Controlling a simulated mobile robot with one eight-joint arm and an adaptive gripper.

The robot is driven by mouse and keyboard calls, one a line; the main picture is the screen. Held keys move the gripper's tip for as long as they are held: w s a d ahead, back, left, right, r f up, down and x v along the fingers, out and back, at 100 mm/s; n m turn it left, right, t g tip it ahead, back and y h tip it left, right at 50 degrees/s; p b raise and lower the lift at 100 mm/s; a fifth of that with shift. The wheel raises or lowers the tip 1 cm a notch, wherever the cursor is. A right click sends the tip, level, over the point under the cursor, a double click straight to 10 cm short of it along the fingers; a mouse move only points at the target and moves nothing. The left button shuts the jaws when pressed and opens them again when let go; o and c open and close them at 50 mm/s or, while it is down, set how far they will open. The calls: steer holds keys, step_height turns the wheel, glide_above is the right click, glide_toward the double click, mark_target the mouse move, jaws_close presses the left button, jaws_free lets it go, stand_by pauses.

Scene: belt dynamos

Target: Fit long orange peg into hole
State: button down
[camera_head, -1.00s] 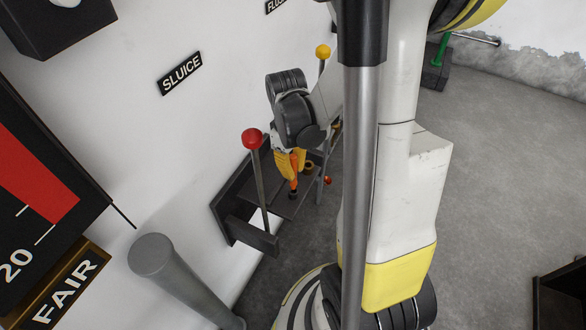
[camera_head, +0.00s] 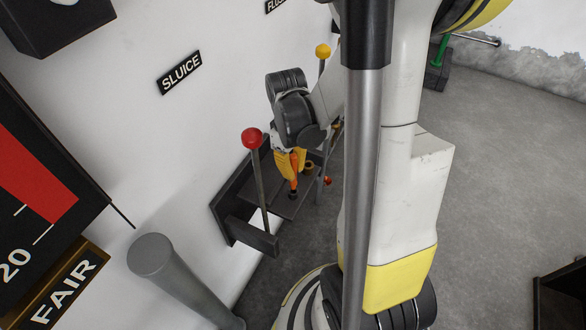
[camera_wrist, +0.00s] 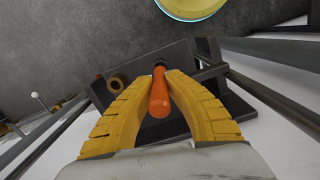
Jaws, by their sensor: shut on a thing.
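My gripper (camera_head: 291,168) has yellow ridged fingers and is shut on the long orange peg (camera_head: 294,184). In the wrist view my gripper (camera_wrist: 160,82) shows the orange peg (camera_wrist: 158,97) between its two fingers, with the peg's long axis pointing away from the camera. The peg is close over a dark shelf (camera_head: 258,198), near a dark round spot (camera_wrist: 160,64) at its far end. I cannot tell whether that spot is a hole or the peg's tip, nor whether the peg touches the shelf. A brass-coloured ring (camera_wrist: 116,83) sits on the shelf, left of the peg in the wrist view.
A lever with a red knob (camera_head: 252,138) stands at the shelf's near side, close to my gripper. A yellow-knobbed lever (camera_head: 323,51) stands beyond. A grey post (camera_head: 180,275) rises at lower left. The wall (camera_head: 165,120) runs beside the shelf. Open floor (camera_head: 490,180) lies to the right.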

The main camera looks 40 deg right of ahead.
steer(key=shift+f, duration=0.2)
steer(key=shift+f+b, duration=0.35)
steer(key=shift+b, duration=0.1)
steer(key=shift+f+b, duration=0.5)
steer(key=shift+f, duration=0.05)
steer(key=shift+r, duration=0.15)
steer(key=shift+r+p, duration=0.6)
steer(key=shift+r, duration=0.05)
steer(key=shift+f+b, duration=0.7)
steer(key=shift+b, duration=0.1)
stand_by(1.0)
steer(key=c, duration=1.4)
jaws_free()
steer(key=shift+c, duration=0.2)
